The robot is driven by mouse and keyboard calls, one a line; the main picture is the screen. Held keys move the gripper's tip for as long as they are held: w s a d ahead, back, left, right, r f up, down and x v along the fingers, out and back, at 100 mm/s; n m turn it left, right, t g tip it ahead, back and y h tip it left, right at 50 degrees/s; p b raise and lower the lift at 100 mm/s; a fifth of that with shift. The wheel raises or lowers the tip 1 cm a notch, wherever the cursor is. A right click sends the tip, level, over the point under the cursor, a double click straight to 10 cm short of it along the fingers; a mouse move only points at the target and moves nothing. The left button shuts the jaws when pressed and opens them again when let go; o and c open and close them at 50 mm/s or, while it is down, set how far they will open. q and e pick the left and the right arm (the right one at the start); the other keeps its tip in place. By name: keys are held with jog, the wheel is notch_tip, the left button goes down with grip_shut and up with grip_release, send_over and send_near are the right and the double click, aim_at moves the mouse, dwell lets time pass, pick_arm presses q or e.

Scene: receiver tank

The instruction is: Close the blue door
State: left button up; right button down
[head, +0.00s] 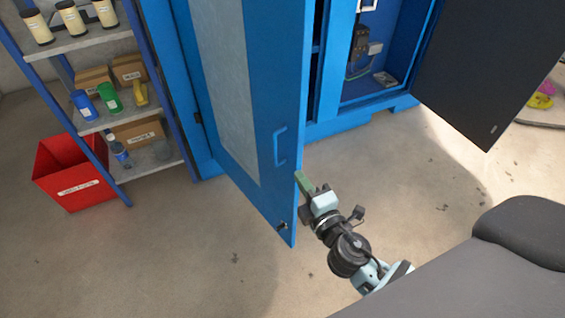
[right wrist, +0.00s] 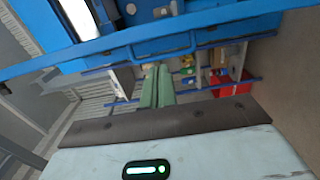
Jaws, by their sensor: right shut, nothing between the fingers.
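The blue door (head: 262,95) stands open, swung out from the blue cabinet, with a pale grey panel and a blue handle (head: 280,147) on its face. My right gripper (head: 300,178) is at the door's free right edge, a little below handle height. Its green fingers are shut and empty; I cannot tell whether they touch the door. My left gripper is not in view.
The cabinet interior (head: 375,50) shows behind the door. A dark door (head: 480,65) stands open on the right. A shelf rack (head: 85,40) with bottles and boxes and a red bin (head: 72,180) stand at left. The concrete floor in front is clear.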

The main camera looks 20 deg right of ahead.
aim_at(285, 152)
jog(key=shift+w, duration=0.15)
jog(key=w, duration=1)
jog(key=shift+a+p, duration=0.1)
jog(key=shift+p, duration=0.3)
